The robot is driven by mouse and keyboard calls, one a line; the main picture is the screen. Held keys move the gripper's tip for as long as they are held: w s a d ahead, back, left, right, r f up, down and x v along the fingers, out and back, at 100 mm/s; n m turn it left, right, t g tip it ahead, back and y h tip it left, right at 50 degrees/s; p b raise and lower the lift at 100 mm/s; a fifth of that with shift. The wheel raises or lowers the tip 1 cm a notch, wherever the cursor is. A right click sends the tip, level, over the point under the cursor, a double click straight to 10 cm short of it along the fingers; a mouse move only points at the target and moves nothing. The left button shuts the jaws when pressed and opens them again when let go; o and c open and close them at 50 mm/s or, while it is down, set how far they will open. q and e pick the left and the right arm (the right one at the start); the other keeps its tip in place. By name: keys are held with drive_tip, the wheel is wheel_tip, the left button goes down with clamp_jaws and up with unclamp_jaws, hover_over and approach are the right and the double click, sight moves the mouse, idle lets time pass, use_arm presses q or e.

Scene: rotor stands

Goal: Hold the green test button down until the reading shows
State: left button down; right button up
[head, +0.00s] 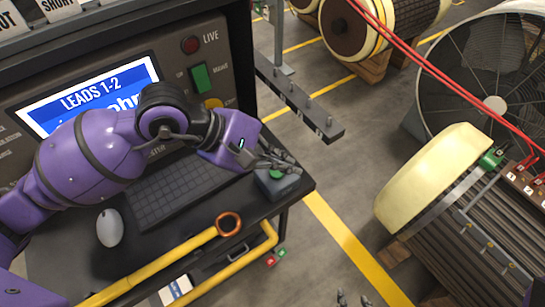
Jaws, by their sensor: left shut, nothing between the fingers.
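The green button (276,174) sits on a small grey box at the desk's right corner, partly covered by my fingers. My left gripper (287,163) is shut and empty, its fingertips over the button box; I cannot tell whether they touch or press the button. The screen (85,92) is lit blue and white and reads "LEADS 1-2". The line below is mostly hidden by my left arm; letters like "ohm" show. My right gripper (353,299) shows only as two separated fingertips at the bottom edge, apparently open.
The panel has a green switch (200,78) and a red lamp (190,45) marked LIVE. A keyboard (170,190), a mouse (110,228) and a copper ring (229,224) are on or by the desk. A yellow rail (180,258) runs along the front. A cream-ended rotor (430,180) stands at right.

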use_arm(q)
wheel_tip(320, 180, up, 4)
drive_tip(key=shift+w+f+p, duration=0.1)
drive_tip(key=shift+f+p, duration=0.1)
drive_tip(key=shift+p, duration=0.4)
use_arm(e)
drive_tip(key=shift+w+r+t, duration=0.15)
drive_tip(key=shift+w+r, duration=0.25)
drive_tip(key=shift+r, duration=0.2)
drive_tip(key=shift+w+r+t, duration=0.15)
drive_tip(key=shift+w+r, duration=0.2)
drive_tip(key=shift+r, duration=0.2)
